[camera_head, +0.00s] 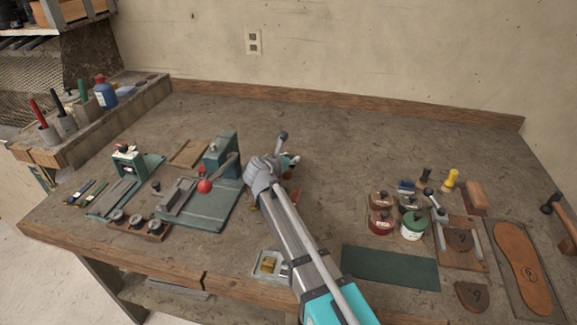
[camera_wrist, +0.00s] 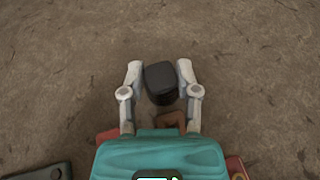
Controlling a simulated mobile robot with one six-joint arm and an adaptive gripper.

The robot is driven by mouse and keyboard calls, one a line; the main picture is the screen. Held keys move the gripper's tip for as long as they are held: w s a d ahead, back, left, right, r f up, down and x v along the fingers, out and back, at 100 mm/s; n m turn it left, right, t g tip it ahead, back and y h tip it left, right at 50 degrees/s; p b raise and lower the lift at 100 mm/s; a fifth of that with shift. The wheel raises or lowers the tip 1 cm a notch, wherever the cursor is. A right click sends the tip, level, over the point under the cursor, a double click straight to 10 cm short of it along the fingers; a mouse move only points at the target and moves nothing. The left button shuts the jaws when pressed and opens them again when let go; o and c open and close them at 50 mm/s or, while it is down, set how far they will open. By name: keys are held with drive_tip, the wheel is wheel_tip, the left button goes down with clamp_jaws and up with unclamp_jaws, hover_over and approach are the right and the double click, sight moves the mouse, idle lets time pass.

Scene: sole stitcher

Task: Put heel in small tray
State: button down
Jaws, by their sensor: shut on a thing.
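My gripper (camera_wrist: 160,76) is shut on a black block, which I take to be the heel (camera_wrist: 162,83). The heel is rounded and thick, between the two fingertips in the wrist view, with bare tabletop behind it. In the head view my arm hides the fingertips and the heel. A small pale tray (camera_head: 257,272) with yellowish pieces in it lies near the table's front edge, partly covered by my arm.
A green press (camera_head: 222,160) with a red-knobbed lever stands left of my arm. Ink or glue jars (camera_head: 412,231) stand at the right, near a dark green mat (camera_head: 390,268). A leather sole (camera_head: 522,268) lies far right. The back of the table is clear.

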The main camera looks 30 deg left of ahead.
drive_tip(key=shift+f+b, duration=0.35)
drive_tip(key=shift+f, duration=0.3)
drive_tip(key=shift+f, duration=0.15)
drive_tip(key=shift+c, duration=1.7)
unclamp_jaws()
drive_tip(key=shift+s+r+p, duration=0.3)
drive_tip(key=shift+s+r, duration=0.15)
drive_tip(key=shift+s, duration=0.1)
drive_tip(key=p+v, duration=0.4)
drive_tip(key=v, duration=0.6)
drive_tip(key=shift+s+r, duration=0.1)
drive_tip(key=shift+s, duration=0.3)
